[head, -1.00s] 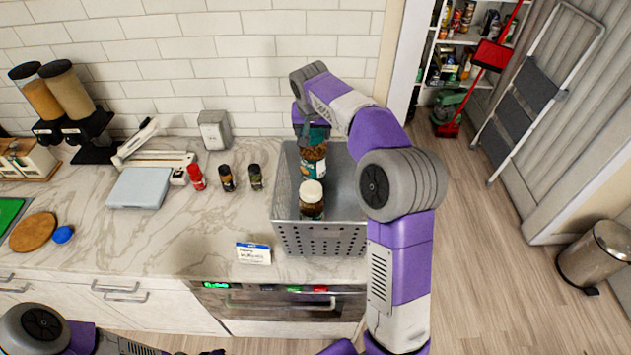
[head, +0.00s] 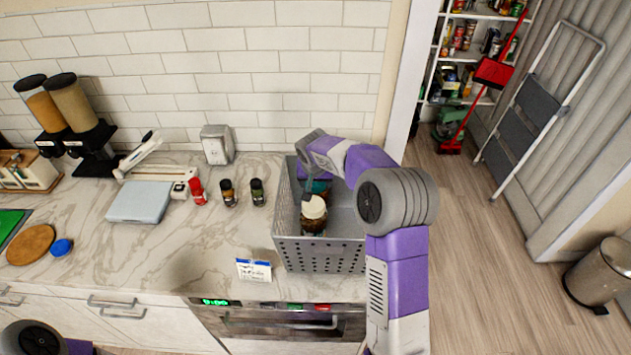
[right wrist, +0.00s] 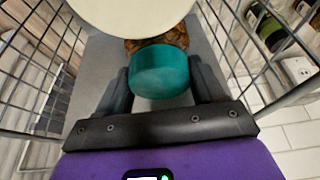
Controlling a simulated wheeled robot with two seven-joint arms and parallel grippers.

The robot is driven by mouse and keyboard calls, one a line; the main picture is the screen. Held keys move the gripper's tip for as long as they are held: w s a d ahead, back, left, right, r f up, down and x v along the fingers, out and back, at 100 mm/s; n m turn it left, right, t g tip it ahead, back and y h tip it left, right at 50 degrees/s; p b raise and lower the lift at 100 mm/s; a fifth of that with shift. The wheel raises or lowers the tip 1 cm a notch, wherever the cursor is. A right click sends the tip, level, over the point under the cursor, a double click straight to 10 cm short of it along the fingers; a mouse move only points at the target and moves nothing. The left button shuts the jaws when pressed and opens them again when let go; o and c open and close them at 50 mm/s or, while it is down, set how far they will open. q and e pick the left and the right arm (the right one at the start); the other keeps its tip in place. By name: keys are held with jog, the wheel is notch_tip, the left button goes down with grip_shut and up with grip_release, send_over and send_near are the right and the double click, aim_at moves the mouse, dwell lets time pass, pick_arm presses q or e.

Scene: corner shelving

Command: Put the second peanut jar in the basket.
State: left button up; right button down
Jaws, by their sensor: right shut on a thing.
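The grey perforated basket (head: 320,258) stands on the counter. My right gripper (right wrist: 161,88) is shut on a jar with a teal lid (right wrist: 160,72), one finger on each side of the lid. In the head view this peanut jar (head: 321,187) is down inside the rear part of the basket, partly hidden by my arm. I cannot tell whether it touches the floor. A second jar with a cream lid (head: 313,208) and brown contents stands in front of it in the basket; its lid also shows in the right wrist view (right wrist: 125,12). My left gripper is out of view.
Small bottles with a red (head: 198,191), a dark (head: 229,193) and a green-topped (head: 258,192) look stand left of the basket. A label card (head: 254,270) is at the counter's front edge. The basket walls surround my right gripper closely.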

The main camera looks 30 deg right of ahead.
jog(key=shift+c, duration=0.7)
grip_release()
jog(key=v, duration=1.2)
